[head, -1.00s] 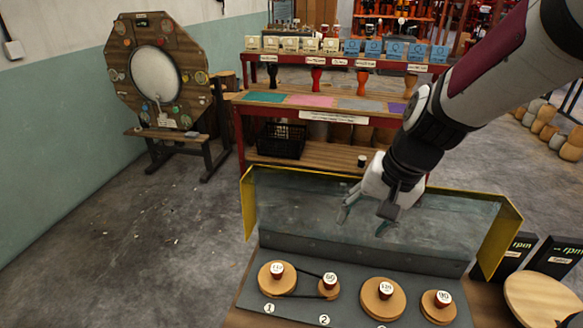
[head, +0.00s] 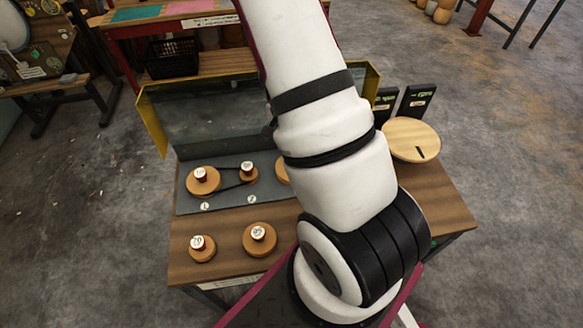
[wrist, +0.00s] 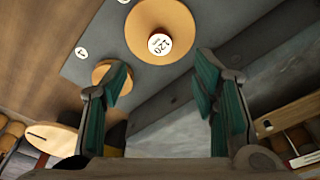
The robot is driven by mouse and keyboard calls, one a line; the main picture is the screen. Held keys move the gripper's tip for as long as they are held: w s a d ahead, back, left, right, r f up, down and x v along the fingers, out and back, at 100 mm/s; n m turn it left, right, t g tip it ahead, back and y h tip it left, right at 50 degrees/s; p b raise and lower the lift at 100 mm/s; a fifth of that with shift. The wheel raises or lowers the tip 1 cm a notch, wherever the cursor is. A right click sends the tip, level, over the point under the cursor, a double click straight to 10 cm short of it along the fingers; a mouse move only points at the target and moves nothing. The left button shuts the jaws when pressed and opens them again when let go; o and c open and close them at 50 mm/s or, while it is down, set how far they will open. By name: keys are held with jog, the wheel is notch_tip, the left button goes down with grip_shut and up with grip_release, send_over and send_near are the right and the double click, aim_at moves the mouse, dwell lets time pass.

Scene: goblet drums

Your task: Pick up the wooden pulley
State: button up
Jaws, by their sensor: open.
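Several round wooden pulleys with white-topped hubs are in view. In the wrist view, a wooden pulley marked 120 (wrist: 160,18) lies on the grey plate beyond my open, empty gripper (wrist: 162,80), near the gap between its fingers. A smaller pulley (wrist: 103,74) is partly hidden by the left finger. In the head view, my arm hides the gripper and most of a third plate pulley (head: 282,170). A large pulley (head: 203,187) and a small pulley (head: 248,179) share a belt. Two more pulleys, one left (head: 201,253) and one right (head: 260,246), sit on the wooden bench.
The grey plate (head: 222,200) lies on the wooden bench (head: 225,222). A clear guard with yellow ends (head: 153,125) stands behind it. A pale slotted disc (head: 410,135) and dark rpm panels (head: 416,99) are at right. A black crate (head: 172,59) is farther back.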

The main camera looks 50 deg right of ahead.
jog(key=f, duration=0.4)
jog(key=d+f+p, duration=0.1)
jog(key=f, duration=0.3)
jog(key=d+f+p, duration=0.1)
jog(key=f, duration=0.3)
jog(key=shift+w, duration=0.15)
jog(key=shift+a, duration=0.1)
grip_shut()
